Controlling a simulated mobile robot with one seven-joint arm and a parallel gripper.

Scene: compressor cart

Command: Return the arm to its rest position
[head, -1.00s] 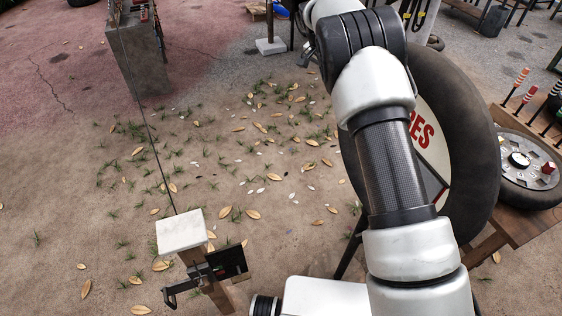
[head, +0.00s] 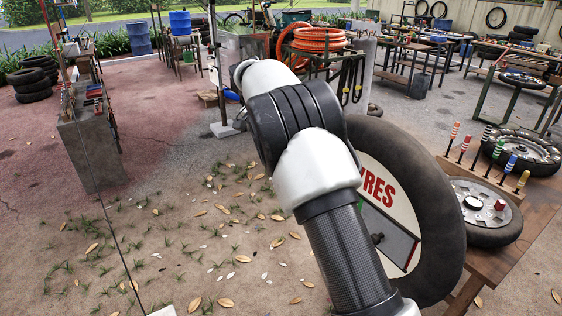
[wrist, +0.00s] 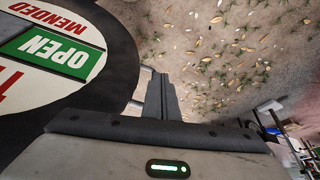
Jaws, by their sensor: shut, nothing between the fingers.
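My arm (head: 325,195) reaches across the middle of the head view, in front of a big black tyre sign (head: 432,215) with red lettering. My gripper is outside the head view. In the wrist view my gripper's dark fingers (wrist: 162,98) are together, with nothing seen between them. The tyre sign's round face (wrist: 60,45), with a green "OPEN" panel, fills the left of the wrist view beside the fingers. I cannot tell the exact gap between them.
A wooden bench (head: 500,255) with a wheel (head: 480,210) and several coloured-handled tools stands at the right. A grey block (head: 90,150) stands at the left, with a thin cable in front. Leafy ground (head: 220,250) between is mostly open.

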